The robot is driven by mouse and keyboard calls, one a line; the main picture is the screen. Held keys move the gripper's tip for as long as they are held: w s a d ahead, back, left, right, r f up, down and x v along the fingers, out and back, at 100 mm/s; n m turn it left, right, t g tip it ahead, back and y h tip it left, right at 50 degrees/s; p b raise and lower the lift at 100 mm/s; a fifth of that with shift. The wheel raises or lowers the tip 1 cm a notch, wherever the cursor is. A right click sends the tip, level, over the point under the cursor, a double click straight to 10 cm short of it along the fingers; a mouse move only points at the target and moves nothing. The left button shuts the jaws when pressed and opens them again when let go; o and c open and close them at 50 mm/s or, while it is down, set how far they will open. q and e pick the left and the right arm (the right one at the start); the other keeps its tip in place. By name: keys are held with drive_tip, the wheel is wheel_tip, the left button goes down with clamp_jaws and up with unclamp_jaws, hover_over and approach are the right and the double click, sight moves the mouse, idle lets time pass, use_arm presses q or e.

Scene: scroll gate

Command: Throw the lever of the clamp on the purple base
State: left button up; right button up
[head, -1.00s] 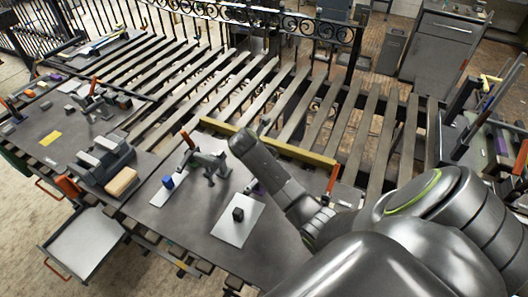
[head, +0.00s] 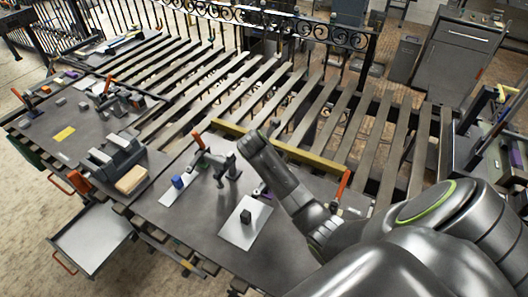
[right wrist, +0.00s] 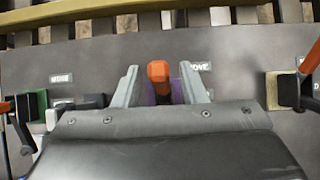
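In the right wrist view, the purple base (right wrist: 176,91) shows between and behind my fingers. The orange lever handle (right wrist: 158,72) of its clamp stands up in front of it. My right gripper (right wrist: 160,84) is open, with one finger on each side of the handle and a gap on both sides. The rest of this clamp is hidden behind my gripper housing. My left gripper is in neither view.
Neighbouring clamps stand on a green base (right wrist: 37,103) at left and a tan base (right wrist: 272,91) at right. In the head view, a clamp with an orange lever (head: 200,141) stands left of my arm, another orange lever (head: 343,184) right. A yellow bar (head: 285,150) runs behind.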

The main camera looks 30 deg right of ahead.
drive_tip(key=v, duration=1.6)
drive_tip(key=shift+r, duration=0.2)
drive_tip(key=shift+c, duration=0.5)
